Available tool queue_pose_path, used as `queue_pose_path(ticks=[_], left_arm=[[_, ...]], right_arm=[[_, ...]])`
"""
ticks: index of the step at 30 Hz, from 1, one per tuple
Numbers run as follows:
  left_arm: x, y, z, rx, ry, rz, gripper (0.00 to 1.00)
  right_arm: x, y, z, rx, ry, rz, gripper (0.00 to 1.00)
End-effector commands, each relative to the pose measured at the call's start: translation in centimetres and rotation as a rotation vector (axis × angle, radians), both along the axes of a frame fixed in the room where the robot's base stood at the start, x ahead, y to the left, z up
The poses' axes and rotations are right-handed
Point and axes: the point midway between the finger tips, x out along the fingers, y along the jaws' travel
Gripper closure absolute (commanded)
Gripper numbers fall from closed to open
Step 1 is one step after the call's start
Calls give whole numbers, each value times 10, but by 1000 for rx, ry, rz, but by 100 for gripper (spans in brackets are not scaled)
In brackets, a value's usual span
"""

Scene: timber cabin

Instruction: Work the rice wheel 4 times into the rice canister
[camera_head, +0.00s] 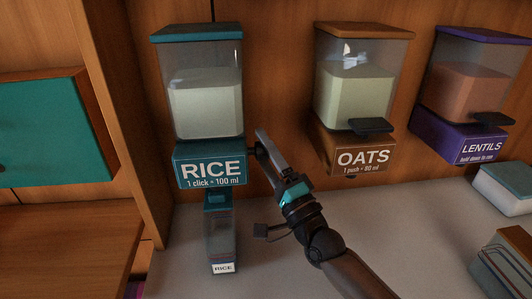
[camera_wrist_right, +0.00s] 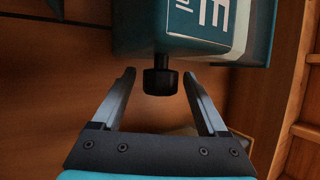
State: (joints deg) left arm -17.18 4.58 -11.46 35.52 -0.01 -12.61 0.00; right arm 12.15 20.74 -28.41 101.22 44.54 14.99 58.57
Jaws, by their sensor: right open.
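The rice dispenser (camera_head: 205,110) hangs on the timber wall, with a teal lid, a clear hopper of white rice and a teal base marked "1 click = 100 ml". Its black rice wheel (camera_wrist_right: 160,80) sticks out from the base's side; in the head view it is mostly hidden by my gripper. My right gripper (camera_head: 262,143) is open at the wheel. In the wrist view, its fingers (camera_wrist_right: 160,74) stand either side of the wheel with gaps. The rice canister (camera_head: 221,235), clear with a RICE label, stands upright below the dispenser; its fill is unclear. My left gripper is not seen.
An oats dispenser (camera_head: 355,90) and a lentils dispenser (camera_head: 468,90) hang to the right, each with a black lever. The grey counter (camera_head: 420,225) is clear in the middle.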

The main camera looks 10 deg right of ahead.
Motion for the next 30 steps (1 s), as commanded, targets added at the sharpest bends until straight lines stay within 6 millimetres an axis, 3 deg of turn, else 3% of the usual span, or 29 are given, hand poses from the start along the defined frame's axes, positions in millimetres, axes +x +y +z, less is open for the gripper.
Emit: queue_pose_path(ticks=[7, 21, 30], left_arm=[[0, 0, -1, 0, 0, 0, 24], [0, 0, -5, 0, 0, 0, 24], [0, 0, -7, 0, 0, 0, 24]], right_arm=[[-15, -7, -10, -3, 3, 0, 24], [-90, -43, -49, -4, 4, 0, 24], [-120, -57, -64, -1, 2, 1, 24]])
